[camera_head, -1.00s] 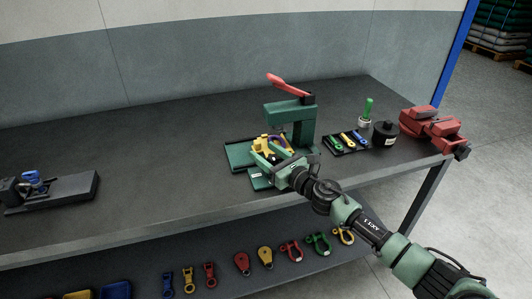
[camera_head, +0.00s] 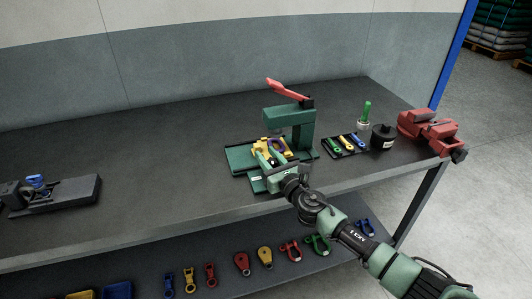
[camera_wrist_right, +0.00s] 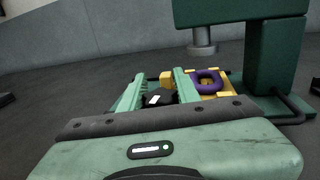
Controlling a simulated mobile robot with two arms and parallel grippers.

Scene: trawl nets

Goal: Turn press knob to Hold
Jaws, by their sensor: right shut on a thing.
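The green press (camera_head: 290,117) with a red lever (camera_head: 288,90) stands on the bench; its column and head also show in the wrist view (camera_wrist_right: 272,55). A small black knob (camera_wrist_right: 160,97) with a white mark sits low in front of the press. My right gripper (camera_head: 264,157) is shut on this knob, with one finger on each side of it in the wrist view (camera_wrist_right: 158,82). The knob's words and setting cannot be read. A purple ring (camera_wrist_right: 208,82) lies on a yellow piece (camera_wrist_right: 219,97) just beyond the fingers. My left gripper is not in view.
A dark fixture (camera_head: 60,192) is far left. The bench between is clear.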

